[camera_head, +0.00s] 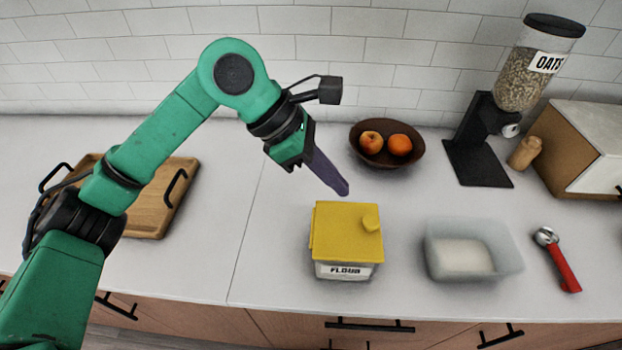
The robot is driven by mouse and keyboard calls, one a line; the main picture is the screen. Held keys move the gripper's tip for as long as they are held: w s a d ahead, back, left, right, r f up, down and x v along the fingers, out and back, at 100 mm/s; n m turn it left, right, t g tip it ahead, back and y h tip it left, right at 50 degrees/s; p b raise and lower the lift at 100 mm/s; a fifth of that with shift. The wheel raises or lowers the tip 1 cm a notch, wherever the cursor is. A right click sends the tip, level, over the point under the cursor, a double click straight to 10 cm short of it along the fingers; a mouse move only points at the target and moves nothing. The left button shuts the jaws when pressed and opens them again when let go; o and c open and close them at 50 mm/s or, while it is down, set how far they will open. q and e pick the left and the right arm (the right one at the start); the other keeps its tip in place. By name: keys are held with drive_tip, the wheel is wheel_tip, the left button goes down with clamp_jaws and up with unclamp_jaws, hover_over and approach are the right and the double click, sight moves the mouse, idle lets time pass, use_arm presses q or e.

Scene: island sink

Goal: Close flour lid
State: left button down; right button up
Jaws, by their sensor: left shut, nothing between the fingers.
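The flour container (345,271) stands on the white counter at the middle front, with a label reading FLOUR on its front. Its yellow lid (345,232) lies flat over the top, with a round yellow tab at its right side. From this view I cannot tell whether the lid is fully down. My left gripper (343,188) is above and behind the lid, its purple fingers shut and pointing down to the right. It holds nothing and appears apart from the lid. My right gripper is not in view.
A translucent tub (470,250) with white contents and a red-handled scoop (560,262) are to the right. A fruit bowl (414,152) and an oats dispenser (480,140) stand behind. A wooden tray (148,220) lies left. The counter between tray and flour is clear.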

use_arm(q)
drive_tip(key=y+b, duration=0.2)
drive_tip(key=b, duration=0.1)
hover_over(377, 219)
drive_tip(key=a, duration=0.2)
wheel_tip(377, 219, down, 4)
drive_tip(key=shift+w+r, duration=0.1)
drive_tip(key=shift+r, duration=0.1)
drive_tip(key=shift+d+f+b, duration=0.55)
drive_tip(key=shift+f+b, duration=0.05)
drive_tip(key=shift+b, duration=0.05)
drive_tip(key=shift+d+f+y+b, duration=0.35)
drive_tip(key=shift+d+f+y, duration=0.15)
drive_tip(key=shift+f+y, duration=0.1)
drive_tip(key=shift+d+f, duration=0.4)
drive_tip(key=shift+f+b, duration=0.2)
drive_tip(key=shift+b, duration=0.1)
